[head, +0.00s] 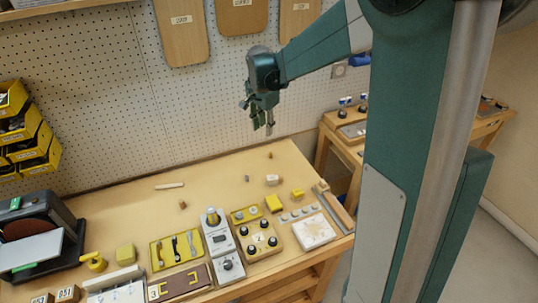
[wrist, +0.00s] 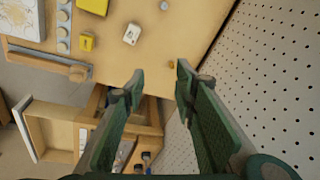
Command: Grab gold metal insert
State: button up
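A small gold-brown piece (head: 270,155), which looks like the gold metal insert, stands alone near the back edge of the bench. In the wrist view it shows as a small gold piece (wrist: 171,64) between and beyond the fingertips. My gripper (head: 263,130) hangs above the back of the bench, pointing down. In the wrist view my gripper (wrist: 160,72) is open, with two green fingers apart and nothing between them. The insert's fine shape is too small to tell.
A small grey piece (head: 247,178), a white block (head: 272,180) and a yellow block (head: 297,194) stand nearby. Another brown piece (head: 183,204) is farther left. The pegboard wall (head: 215,90) rises behind the bench. Trays and devices line the front edge; the bench around the gold piece is clear.

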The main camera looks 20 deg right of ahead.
jog(key=w+d+f+m+g, duration=0.1)
jog(key=w+d+f+m, duration=0.2)
jog(key=w+f, duration=0.45)
jog(key=m+g, duration=0.1)
jog(key=m, duration=0.2)
send_over(270, 153)
jog(key=f, duration=0.9)
jog(key=shift+a+f, duration=0.25)
jog(key=shift+a, duration=0.05)
jog(key=shift+w+d+f, duration=0.15)
jog(key=shift+w+f, duration=0.1)
jog(key=shift+f, duration=0.3)
jog(key=shift+d+f, duration=0.1)
jog(key=shift+f, duration=1.2)
jog(key=shift+s+d+f+b, duration=0.1)
jog(key=shift+f+b, duration=0.05)
jog(key=shift+f, duration=1.15)
jog(key=shift+s+f+b, duration=0.1)
jog(key=shift+f+b, duration=0.05)
jog(key=shift+f, duration=1.15)
jog(key=shift+c, duration=0.2)
